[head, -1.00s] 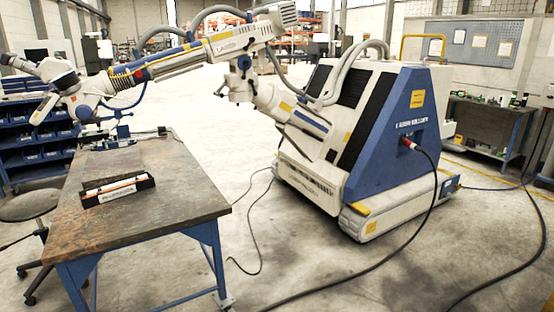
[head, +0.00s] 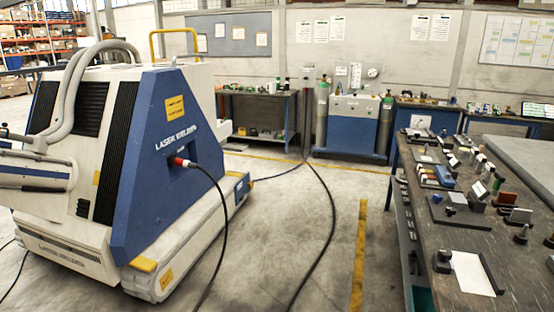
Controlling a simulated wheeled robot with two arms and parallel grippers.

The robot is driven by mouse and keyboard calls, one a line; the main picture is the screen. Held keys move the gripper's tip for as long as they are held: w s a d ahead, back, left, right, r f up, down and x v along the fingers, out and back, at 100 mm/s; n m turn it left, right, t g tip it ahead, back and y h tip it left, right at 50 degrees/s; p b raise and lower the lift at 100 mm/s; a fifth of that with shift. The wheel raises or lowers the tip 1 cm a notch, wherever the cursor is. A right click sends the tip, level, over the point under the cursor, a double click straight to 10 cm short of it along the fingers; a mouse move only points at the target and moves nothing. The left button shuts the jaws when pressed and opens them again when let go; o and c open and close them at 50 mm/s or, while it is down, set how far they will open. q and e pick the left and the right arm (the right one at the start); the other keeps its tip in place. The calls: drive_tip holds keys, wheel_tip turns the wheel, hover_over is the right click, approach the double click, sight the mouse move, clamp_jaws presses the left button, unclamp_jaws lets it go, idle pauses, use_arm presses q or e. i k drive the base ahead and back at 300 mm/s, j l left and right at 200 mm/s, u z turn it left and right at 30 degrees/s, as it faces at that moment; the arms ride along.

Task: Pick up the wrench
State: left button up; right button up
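I cannot make out a wrench in the head view. A long workbench (head: 440,262) on the right carries many small tools, blocks and parts, too small to tell apart surely. A dark bar (head: 491,273) lies on it beside a white sheet (head: 470,274); I cannot tell what the bar is. Neither of my grippers is in view.
A large blue and white laser welder (head: 150,165) on a tracked base stands at left. A black cable (head: 222,225) runs from it across the floor. Gas cylinders (head: 322,118) and benches line the back wall. The floor (head: 290,215) between welder and workbench is mostly clear.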

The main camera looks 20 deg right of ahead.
sight(482, 158)
drive_tip(key=i+z, duration=0.2)
drive_tip(key=i, duration=0.35)
drive_tip(key=i+z, duration=0.25)
drive_tip(key=i, duration=0.25)
drive_tip(key=i+j+z, duration=0.2)
drive_tip(key=i, duration=0.3)
drive_tip(key=i+z, duration=0.65)
drive_tip(key=z, duration=0.2)
drive_tip(key=i+j+z, duration=0.25)
drive_tip(key=z, duration=0.2)
drive_tip(key=i+j+z, duration=0.7)
